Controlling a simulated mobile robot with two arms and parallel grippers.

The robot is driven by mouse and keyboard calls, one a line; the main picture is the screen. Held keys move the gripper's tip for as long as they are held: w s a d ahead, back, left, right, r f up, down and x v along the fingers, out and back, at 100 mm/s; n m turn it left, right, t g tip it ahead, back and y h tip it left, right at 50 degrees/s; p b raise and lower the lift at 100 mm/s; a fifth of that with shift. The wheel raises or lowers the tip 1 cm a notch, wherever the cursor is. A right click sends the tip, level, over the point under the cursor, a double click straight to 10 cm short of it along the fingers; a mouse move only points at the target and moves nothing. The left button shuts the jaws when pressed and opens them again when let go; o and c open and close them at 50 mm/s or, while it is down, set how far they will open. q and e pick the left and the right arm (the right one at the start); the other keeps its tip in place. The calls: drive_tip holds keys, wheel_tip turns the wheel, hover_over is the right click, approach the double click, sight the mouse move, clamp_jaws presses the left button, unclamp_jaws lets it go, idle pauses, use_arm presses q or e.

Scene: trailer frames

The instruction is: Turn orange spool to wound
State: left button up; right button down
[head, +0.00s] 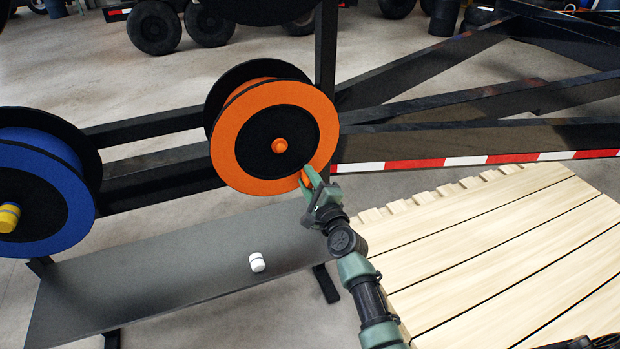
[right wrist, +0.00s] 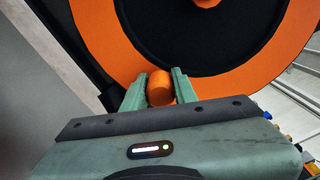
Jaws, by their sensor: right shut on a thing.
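The orange spool (head: 233,146) is mounted on the dark rack, with an orange outer ring, a black inner disc and an orange centre hub. It fills the top of the right wrist view (right wrist: 98,50). My right gripper (head: 309,179) is at the lower right of the spool's rim. In the right wrist view its fingers (right wrist: 159,88) are shut around a short orange handle (right wrist: 160,87) that stands out from the spool's face. In the head view the fingers mostly hide this handle. My left gripper is not in view.
A blue spool (head: 72,197) with a yellow hub hangs at the left. A white cylinder (head: 257,262) stands on the grey shelf (head: 150,270) below. A trailer frame with a red and white strip (head: 465,160) and a wooden deck (head: 480,250) lie to the right.

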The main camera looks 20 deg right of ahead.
idle(0.3)
drive_tip(key=c, duration=1.1)
unclamp_jaws()
drive_tip(key=s, duration=0.7)
drive_tip(key=shift+s+d, duration=0.1)
drive_tip(key=shift+s, duration=0.3)
drive_tip(key=shift+f, duration=0.1)
